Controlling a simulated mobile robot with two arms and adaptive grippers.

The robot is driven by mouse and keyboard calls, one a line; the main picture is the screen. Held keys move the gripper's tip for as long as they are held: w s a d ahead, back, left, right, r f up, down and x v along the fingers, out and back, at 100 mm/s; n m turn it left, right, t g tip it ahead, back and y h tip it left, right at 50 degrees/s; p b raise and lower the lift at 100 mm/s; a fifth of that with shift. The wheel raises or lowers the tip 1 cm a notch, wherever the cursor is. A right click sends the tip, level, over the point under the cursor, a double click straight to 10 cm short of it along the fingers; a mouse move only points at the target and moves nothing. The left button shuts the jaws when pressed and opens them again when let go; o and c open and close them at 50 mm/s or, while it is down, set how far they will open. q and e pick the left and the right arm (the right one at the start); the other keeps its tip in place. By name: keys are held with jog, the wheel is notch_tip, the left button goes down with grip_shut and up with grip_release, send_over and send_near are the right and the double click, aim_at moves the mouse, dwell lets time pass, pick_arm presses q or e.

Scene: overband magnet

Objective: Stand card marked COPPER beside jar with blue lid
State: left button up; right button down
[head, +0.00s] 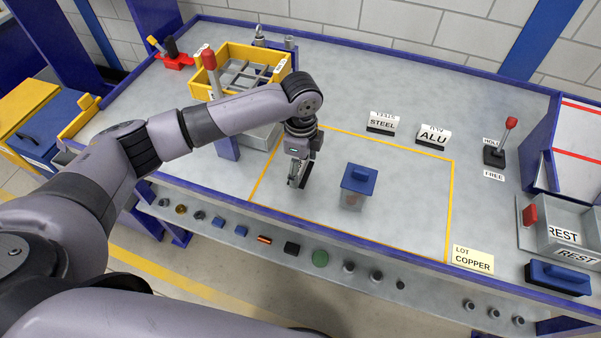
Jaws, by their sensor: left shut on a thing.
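The jar with the blue lid (353,199) stands upright on the grey bench, inside the yellow outlined area. My left gripper (299,182) points down to the left of the jar, apart from it. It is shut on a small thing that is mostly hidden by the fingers. This may be the COPPER card seen edge-on, but no marking shows on it. No standing card marked COPPER is readable elsewhere. A flat LOT COPPER label (472,259) lies at the front right. My right gripper is out of view.
Standing cards marked STEEL (382,122) and ALU (433,136) are behind the area. A yellow crate (232,52) is at the back left. A red-knobbed lever (496,152) and a grey REST tray (535,235) are on the right. Bench around the jar is clear.

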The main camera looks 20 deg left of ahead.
aim_at(301, 176)
pick_arm(q)
notch_tip(301, 176, down, 4)
jog(key=shift+f+p, duration=0.15)
jog(key=shift+p, duration=0.15)
jog(key=o, duration=1.2)
jog(key=shift+f, duration=0.1)
jog(key=shift+o, duration=0.2)
notch_tip(301, 176, up, 12)
jog(key=shift+r+b, duration=0.2)
jog(key=shift+b, duration=1.05)
jog(key=shift+s+f, duration=0.1)
